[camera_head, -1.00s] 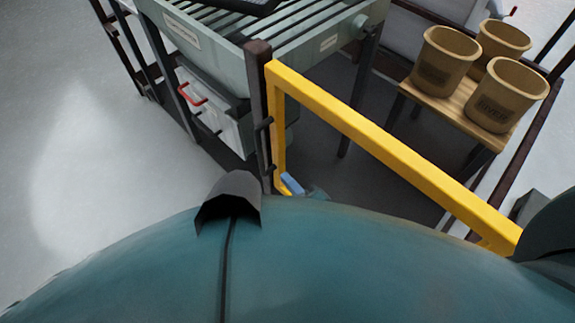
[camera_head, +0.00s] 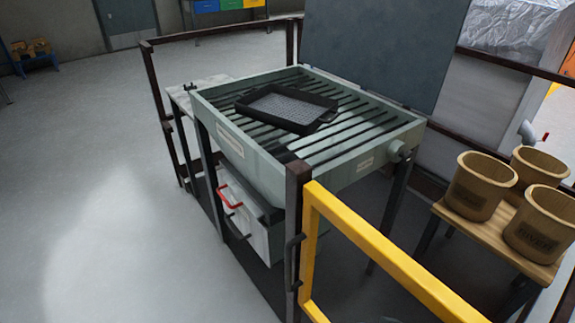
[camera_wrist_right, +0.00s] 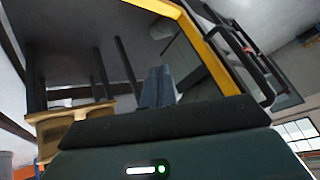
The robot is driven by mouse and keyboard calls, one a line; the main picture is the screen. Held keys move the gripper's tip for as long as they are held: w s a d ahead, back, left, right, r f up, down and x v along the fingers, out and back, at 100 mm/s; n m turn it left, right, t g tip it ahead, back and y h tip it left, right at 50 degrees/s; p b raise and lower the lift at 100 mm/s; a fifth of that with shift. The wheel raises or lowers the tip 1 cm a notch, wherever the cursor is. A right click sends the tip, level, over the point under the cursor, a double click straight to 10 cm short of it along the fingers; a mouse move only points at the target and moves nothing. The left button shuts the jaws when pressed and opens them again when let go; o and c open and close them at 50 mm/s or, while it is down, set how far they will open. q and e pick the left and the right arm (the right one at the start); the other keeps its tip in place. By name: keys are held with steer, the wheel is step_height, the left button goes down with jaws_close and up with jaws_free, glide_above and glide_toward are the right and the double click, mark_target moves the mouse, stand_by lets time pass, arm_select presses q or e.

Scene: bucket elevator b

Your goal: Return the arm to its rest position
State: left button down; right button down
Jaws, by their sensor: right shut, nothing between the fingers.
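My right gripper (camera_wrist_right: 157,88) shows in the right wrist view. Its two blue-grey fingers are together with nothing between them. Beyond the fingertips is a dark area, with the yellow gate frame (camera_wrist_right: 202,50) to the right and slightly tilted in the picture. No arm or gripper of mine shows clearly in the head view, so the right arm's full pose is hidden. My left gripper is in neither view.
A grey slatted table (camera_head: 345,160) bears a black mesh tray (camera_head: 287,107). A yellow gate (camera_head: 375,255) and dark rails (camera_head: 297,235) stand close in front. Several tan buckets (camera_head: 480,187) stand on a wooden stand (camera_head: 455,217) at right.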

steer(key=s+d+r+n+g+h, duration=0.1)
steer(key=s+d+r+n+g, duration=0.35)
steer(key=s, duration=0.55)
steer(key=w+a+f+n+t+y+p, duration=0.1)
steer(key=w+a+f+t+y+p, duration=0.1)
steer(key=w+a+t, duration=0.4)
steer(key=shift+a+f+t+y+p, duration=0.3)
steer(key=shift+f+t+y+p, duration=0.15)
steer(key=shift+t+p, duration=0.2)
steer(key=shift+w, duration=0.1)
